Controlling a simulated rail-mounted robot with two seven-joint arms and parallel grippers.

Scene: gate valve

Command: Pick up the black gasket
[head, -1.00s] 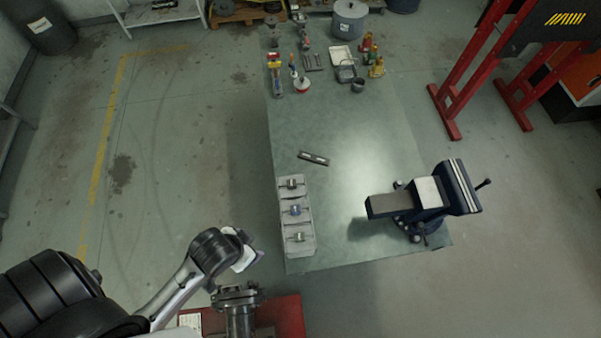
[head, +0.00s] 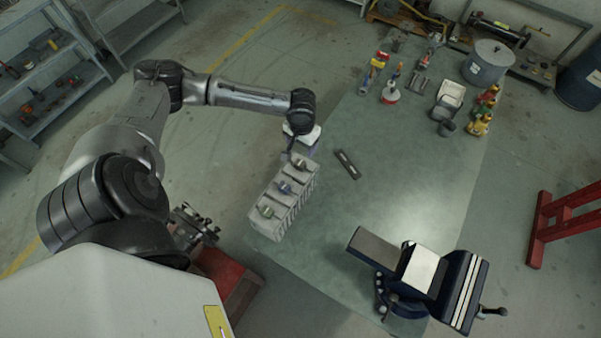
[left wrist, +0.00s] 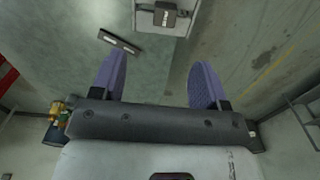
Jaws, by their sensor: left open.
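My left gripper (head: 297,150) hangs over the far end of a row of grey bins (head: 254,222) on the green table. In the left wrist view its two purple fingers (left wrist: 157,76) are wide apart with nothing between them. A dark piece (left wrist: 165,14) shows at the nearest grey bin (left wrist: 150,27) at the top of that view, beyond the fingertips; I cannot tell whether it is the black gasket. The bins hold small metallic pieces and a blue one (head: 284,187). No gasket is clearly recognisable in the head view. My right gripper is not in view.
A dark bar (head: 347,164) lies on the table (head: 420,190) right of the bins. A blue vise (head: 420,275) stands at the near right edge. Bottles, trays and a grey pot (head: 488,62) are at the far end. A flanged valve (head: 192,226) stands at left.

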